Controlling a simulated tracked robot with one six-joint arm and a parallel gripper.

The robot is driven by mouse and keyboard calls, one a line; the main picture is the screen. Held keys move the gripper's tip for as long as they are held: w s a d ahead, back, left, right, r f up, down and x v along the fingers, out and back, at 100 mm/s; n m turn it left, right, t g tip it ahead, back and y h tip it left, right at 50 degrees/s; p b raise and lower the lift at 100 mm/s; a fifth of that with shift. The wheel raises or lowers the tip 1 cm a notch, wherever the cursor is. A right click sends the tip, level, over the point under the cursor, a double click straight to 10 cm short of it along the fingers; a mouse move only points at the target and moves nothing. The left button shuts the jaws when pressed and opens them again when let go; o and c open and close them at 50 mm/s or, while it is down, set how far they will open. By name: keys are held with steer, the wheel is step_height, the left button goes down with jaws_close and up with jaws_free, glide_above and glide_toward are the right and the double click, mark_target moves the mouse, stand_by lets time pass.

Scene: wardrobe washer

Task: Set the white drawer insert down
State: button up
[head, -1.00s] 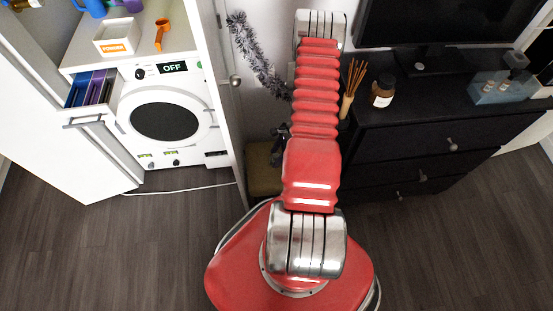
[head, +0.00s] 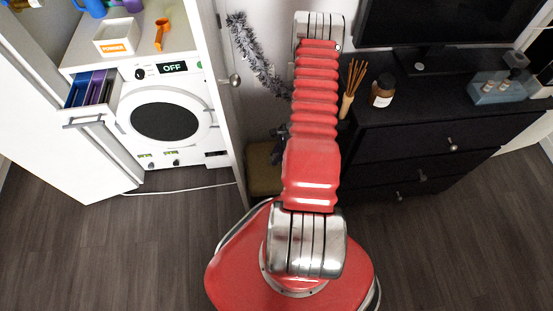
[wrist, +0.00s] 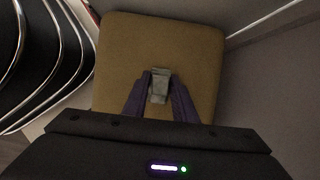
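In the wrist view my gripper (wrist: 159,92) points down with its two purple-grey fingers close together. A small pale grey-white block, which looks like the white drawer insert (wrist: 159,83), sits between the fingertips. Under it is a tan, flat-topped stool or box (wrist: 125,45); I cannot tell whether the insert touches its top. In the head view my dark gripper (head: 279,147) is partly hidden behind my red arm, above the tan stool (head: 262,180). The insert cannot be made out there.
The white washer (head: 165,121) at left has its detergent drawer (head: 85,122) pulled out, with blue and purple compartments. A white door (head: 226,80) stands open between washer and stool. A black dresser (head: 420,145) stands at right. Tinsel (head: 255,55) hangs above the stool.

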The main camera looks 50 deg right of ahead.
jaws_close()
steer(key=shift+s+a+r, duration=0.15)
steer(key=shift+r, duration=0.35)
step_height(320, 180, up, 6)
steer(key=shift+f, duration=0.2)
steer(key=shift+a+r, duration=0.1)
steer(key=shift+r, duration=0.2)
steer(key=s+a, duration=1.2)
steer(key=a, duration=0.3)
steer(key=shift+s, duration=0.25)
steer(key=shift+f, duration=0.1)
